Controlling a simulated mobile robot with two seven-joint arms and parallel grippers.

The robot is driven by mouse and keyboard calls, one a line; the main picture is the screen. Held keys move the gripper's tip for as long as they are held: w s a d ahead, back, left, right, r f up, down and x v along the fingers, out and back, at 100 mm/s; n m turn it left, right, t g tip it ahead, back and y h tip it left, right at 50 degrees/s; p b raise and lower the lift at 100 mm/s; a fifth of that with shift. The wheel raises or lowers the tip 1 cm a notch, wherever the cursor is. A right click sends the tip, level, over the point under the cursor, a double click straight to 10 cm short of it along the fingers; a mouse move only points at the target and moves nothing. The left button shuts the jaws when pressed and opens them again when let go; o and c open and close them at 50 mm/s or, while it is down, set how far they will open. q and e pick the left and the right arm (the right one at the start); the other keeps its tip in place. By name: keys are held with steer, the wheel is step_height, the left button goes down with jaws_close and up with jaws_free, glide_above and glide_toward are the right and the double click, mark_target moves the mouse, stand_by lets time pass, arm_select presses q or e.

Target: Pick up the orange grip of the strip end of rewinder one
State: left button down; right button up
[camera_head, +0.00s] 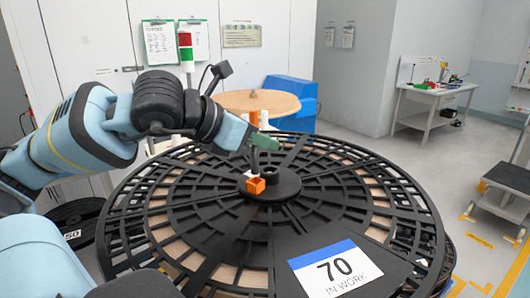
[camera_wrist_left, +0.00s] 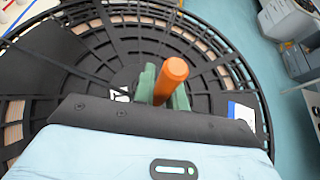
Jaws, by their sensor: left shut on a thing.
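My left gripper (camera_head: 264,141), with green fingers, reaches in above the middle of the large black spoked reel (camera_head: 395,195). It is shut on an orange grip (camera_head: 254,117), whose upper end stands above the fingers. In the left wrist view the orange grip (camera_wrist_left: 173,72) shows as a rounded upright stick between the green fingers (camera_wrist_left: 163,92). A dark stem shows below the fingers, over the hub. Which rewinder this is cannot be read. My right gripper is not in view.
An orange block (camera_head: 256,186) sits on the reel's hub. A card reading "70 IN WORK" (camera_head: 336,270) lies on the reel's front. A round wooden-coloured top (camera_head: 225,100) and blue boxes (camera_head: 300,90) stand behind. A workbench (camera_head: 432,95) stands back right, with open floor before it.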

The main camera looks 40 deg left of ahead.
arm_select(q)
steer(key=s+a+r+p, duration=0.1)
steer(key=s+a, duration=1)
steer(key=shift+a+r, duration=0.2)
steer(key=shift+a, duration=0.05)
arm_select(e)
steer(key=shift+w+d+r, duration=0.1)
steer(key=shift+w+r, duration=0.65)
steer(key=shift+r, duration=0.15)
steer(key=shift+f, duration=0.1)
